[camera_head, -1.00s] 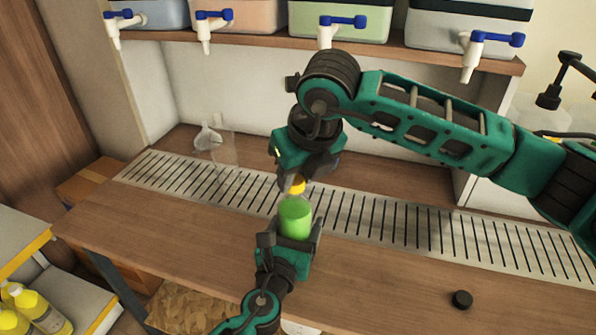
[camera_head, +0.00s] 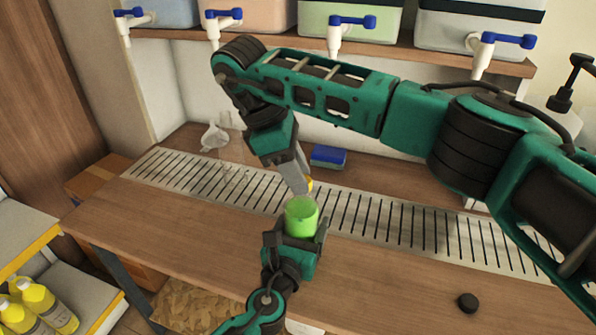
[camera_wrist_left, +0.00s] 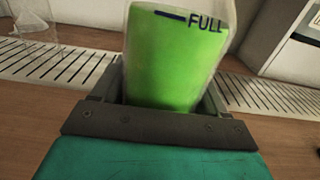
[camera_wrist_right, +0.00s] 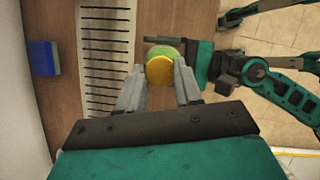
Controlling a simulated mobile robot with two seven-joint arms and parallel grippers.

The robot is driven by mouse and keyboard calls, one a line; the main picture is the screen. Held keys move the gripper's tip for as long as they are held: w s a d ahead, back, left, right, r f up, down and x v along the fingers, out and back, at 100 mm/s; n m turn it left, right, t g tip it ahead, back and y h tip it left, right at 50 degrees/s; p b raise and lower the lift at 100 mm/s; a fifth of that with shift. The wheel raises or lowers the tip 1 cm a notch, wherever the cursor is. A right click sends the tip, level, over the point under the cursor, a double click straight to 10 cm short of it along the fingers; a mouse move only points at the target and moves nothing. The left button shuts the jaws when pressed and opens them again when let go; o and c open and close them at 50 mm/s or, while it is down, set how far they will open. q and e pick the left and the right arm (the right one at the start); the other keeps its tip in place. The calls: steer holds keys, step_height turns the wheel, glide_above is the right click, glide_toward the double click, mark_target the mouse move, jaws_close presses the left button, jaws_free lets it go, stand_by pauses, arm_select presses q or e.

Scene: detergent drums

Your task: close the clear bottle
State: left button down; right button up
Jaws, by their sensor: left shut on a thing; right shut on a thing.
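The clear bottle (camera_head: 301,217), filled with green liquid, stands upright in my left gripper (camera_head: 291,243). The left wrist view shows the bottle (camera_wrist_left: 172,58) close up, with a "FULL" mark near the top of the green, between the shut jaws. A yellow cap (camera_wrist_right: 160,70) is between the fingertips of my right gripper (camera_wrist_right: 160,80), which is shut on it. In the right wrist view the cap is over the bottle, with some green showing behind it. In the head view my right fingers hide most of the cap; whether it touches the bottle neck cannot be told.
A slotted metal drain strip (camera_head: 400,222) crosses the wooden bench. A blue sponge (camera_head: 328,156) and a clear funnel (camera_head: 214,137) are behind it. A black cap (camera_head: 468,302) lies at front right. Yellow bottles (camera_head: 38,300) stand lower left.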

steer(key=m+g, duration=0.1)
steer(key=m, duration=0.1)
steer(key=m+g, duration=0.1)
steer(key=m, duration=0.2)
steer(key=shift+w+y, duration=0.15)
steer(key=shift+y, duration=0.25)
steer(key=o, duration=1)
steer(key=shift+r, duration=2.25)
steer(key=shift+c, duration=0.3)
